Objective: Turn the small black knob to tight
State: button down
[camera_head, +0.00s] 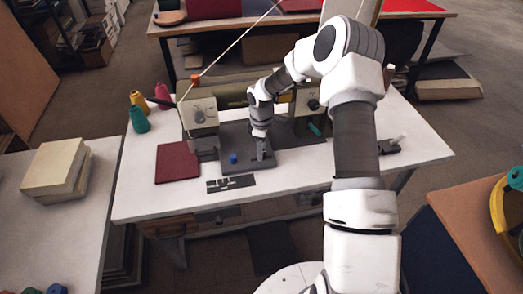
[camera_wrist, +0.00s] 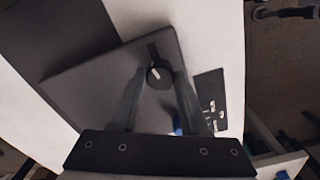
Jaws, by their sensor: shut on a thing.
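The small black knob (camera_wrist: 159,78) sits on a dark grey plate (camera_wrist: 85,85) and carries a pale pointer mark. In the wrist view my gripper (camera_wrist: 159,76) has one finger on each side of the knob, shut on it. In the head view my gripper (camera_head: 262,158) reaches down to the right part of the dark plate (camera_head: 245,172), and it hides the knob there. A black label strip with white markings (camera_head: 231,183) lies in front of the plate; it also shows in the wrist view (camera_wrist: 210,92). I cannot read its words.
A small blue piece (camera_head: 233,158) stands on the plate left of my gripper. A sewing machine (camera_head: 200,112) stands behind, with a dark red cloth square (camera_head: 177,163) at its left. Thread cones (camera_head: 138,119) stand at the back left. The white table's front right is clear.

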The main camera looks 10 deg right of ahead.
jog(key=m+b, duration=0.3)
jog(key=m, duration=0.3)
jog(key=shift+f+m, duration=0.1)
jog(key=shift+m, duration=0.2)
jog(key=m+b, duration=0.1)
jog(key=m, duration=0.2)
jog(key=shift+m+b, duration=0.7)
jog(key=shift+m, duration=1.4)
jog(key=shift+c, duration=2.1)
grip_release()
notch_tip(320, 180, up, 18)
jog(key=p, duration=0.1)
jog(key=shift+f, duration=0.15)
